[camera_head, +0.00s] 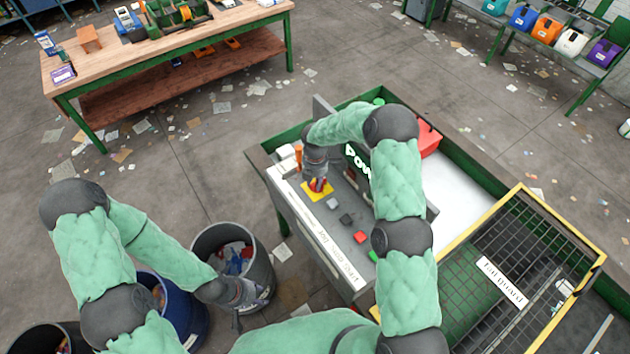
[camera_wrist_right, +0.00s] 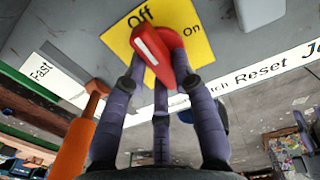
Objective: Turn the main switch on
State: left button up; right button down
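The main switch is a red knob with a white stripe (camera_wrist_right: 152,48) on a yellow plate (camera_wrist_right: 203,50) marked Off and On, seen in the right wrist view. The stripe's upper end lies by the word Off. In the head view, the yellow plate (camera_head: 314,193) is on the grey control panel. My right gripper (camera_wrist_right: 160,65) has its fingers around the knob, seemingly touching its sides; in the head view it is over the plate (camera_head: 318,184). My left gripper (camera_head: 238,312) hangs low near the bins; its fingers are too small to judge.
An orange lever (camera_wrist_right: 75,140) by the label Fast stands beside my right fingers. Small buttons (camera_head: 360,237) line the panel (camera_head: 345,262). A yellow-framed mesh guard (camera_head: 520,205) is at right. A grey bin (camera_head: 208,240) and blue bin (camera_head: 193,310) stand near my left arm.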

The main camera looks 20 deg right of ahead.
jog(key=shift+f+m+b, duration=0.15)
jog(key=shift+m+b, duration=0.45)
jog(key=shift+b, duration=0.25)
jog(key=m+b, duration=0.4)
jog(key=b, duration=0.1)
jog(key=shift+w+d+f+m+b, duration=0.1)
jog(key=shift+w+m+b, duration=0.05)
jog(key=shift+m+b, duration=0.9)
jog(key=shift+m, duration=0.25)
jog(key=m+b, duration=0.2)
jog(key=m, duration=0.1)
jog(key=m+b, duration=0.1)
jog(key=m, duration=0.1)
jog(key=shift+d+b, duration=0.25)
jog(key=shift+b, duration=0.05)
jog(key=m+b, duration=0.2)
jog(key=m, duration=0.3)
jog(key=shift+d, duration=0.15)
jog(key=c, duration=1)
grip_release()
jog(key=shift+r, duration=0.2)
